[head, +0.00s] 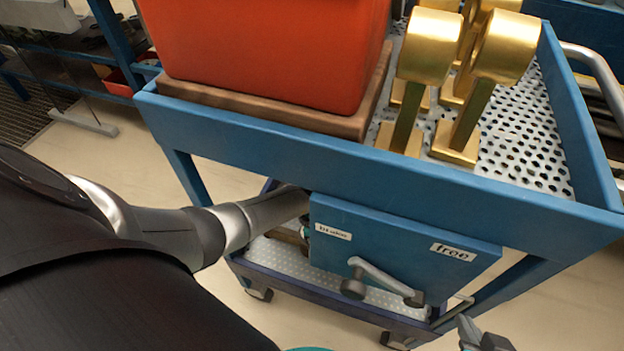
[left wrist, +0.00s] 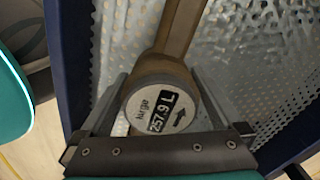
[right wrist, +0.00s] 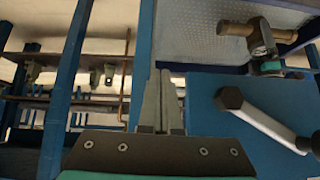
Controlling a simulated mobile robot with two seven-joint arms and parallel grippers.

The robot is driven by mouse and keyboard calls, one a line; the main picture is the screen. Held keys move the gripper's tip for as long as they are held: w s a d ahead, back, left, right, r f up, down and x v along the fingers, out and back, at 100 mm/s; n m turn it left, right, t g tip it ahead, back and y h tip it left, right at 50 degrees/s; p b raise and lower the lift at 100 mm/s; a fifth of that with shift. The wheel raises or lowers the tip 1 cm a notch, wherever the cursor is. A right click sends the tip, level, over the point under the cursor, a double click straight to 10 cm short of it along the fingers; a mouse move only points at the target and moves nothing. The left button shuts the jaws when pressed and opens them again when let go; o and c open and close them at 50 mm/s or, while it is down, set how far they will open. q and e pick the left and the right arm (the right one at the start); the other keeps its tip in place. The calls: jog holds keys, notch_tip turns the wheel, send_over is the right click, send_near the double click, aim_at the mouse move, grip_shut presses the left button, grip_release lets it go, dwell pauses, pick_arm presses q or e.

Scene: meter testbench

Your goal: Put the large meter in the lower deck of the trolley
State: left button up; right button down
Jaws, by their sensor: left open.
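The large meter, a brown pipe with a round dial marked "large" and "257.9 L" (left wrist: 157,108), lies on the lower deck (left wrist: 245,75) of the trolley. My left gripper (left wrist: 165,100) is open, with one finger on each side of the dial housing; I cannot tell whether they touch it. In the head view the left arm reaches under the upper deck, its gripper mostly hidden behind a blue panel. The meter's pipe also shows in the right wrist view (right wrist: 237,29). My right gripper (right wrist: 162,102) is shut and empty, beside the panel; it shows in the head view (head: 470,330).
The blue panel (head: 400,235), labelled "free", has a grey lever handle (head: 385,283) and covers part of the lower deck's front. Above, the upper deck (head: 535,130) carries an orange box (head: 265,50) on a brown board and several gold pieces (head: 430,48). Shelving stands behind left.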

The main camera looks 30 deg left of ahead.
pick_arm(q)
jog(key=shift+r, duration=0.35)
notch_tip(320, 180, up, 3)
jog(key=p, duration=0.3)
jog(key=shift+r, duration=0.15)
jog(key=shift+r+p, duration=0.55)
jog(key=shift+r, duration=0.65)
pick_arm(e)
jog(key=s+d+f+g+h, duration=0.2)
jog(key=s+d+f+g, duration=0.2)
jog(key=f, duration=0.1)
jog(key=shift+m, duration=0.3)
